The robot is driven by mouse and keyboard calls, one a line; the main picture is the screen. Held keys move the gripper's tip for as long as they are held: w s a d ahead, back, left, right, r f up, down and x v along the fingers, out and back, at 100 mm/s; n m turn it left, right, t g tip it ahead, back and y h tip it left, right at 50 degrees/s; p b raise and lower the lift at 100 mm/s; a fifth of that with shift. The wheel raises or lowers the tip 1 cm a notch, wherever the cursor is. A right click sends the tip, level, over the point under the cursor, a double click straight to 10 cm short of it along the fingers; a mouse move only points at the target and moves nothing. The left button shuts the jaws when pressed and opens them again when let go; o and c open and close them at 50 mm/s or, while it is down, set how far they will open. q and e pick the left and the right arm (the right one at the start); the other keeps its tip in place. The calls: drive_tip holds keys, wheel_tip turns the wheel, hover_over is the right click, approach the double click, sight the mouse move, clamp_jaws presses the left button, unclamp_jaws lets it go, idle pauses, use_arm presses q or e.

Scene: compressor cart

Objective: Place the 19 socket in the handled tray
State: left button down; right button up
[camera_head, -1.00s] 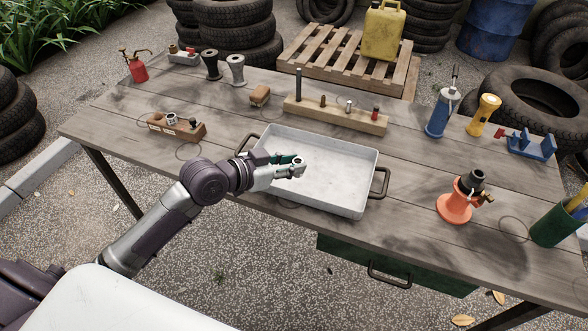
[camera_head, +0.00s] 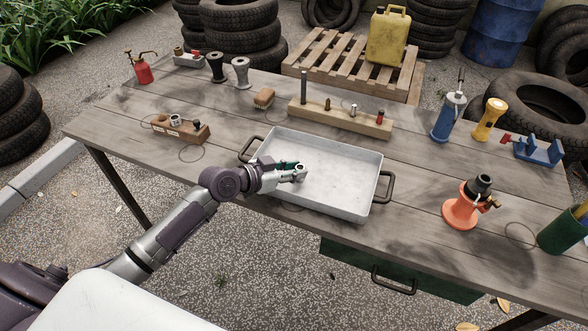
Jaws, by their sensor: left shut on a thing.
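The handled tray (camera_head: 345,190) is a white rectangular pan with a dark handle at each end, in the middle of the bench. My left gripper (camera_head: 299,174) reaches in over the tray's left part. It is shut on a small metallic socket (camera_head: 301,168), which looks upright between the fingertips; its size marking is too small to read. I cannot tell whether the socket touches the tray floor. The rest of the visible tray floor is empty. My right gripper is not in view.
A wooden socket holder (camera_head: 199,134) stands left of the tray. A long wooden block with upright pieces (camera_head: 340,119) lies behind it. An orange-based jack (camera_head: 460,212) and a green cup (camera_head: 561,232) stand to the right.

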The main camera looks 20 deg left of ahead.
use_arm(q)
drive_tip(key=c, duration=0.9)
unclamp_jaws()
drive_tip(key=shift+f, duration=0.1)
drive_tip(key=shift+r, duration=0.25)
drive_tip(key=shift+s+a, duration=0.25)
drive_tip(key=shift+s, duration=0.05)
drive_tip(key=v, duration=1.1)
drive_tip(key=shift+b, duration=0.4)
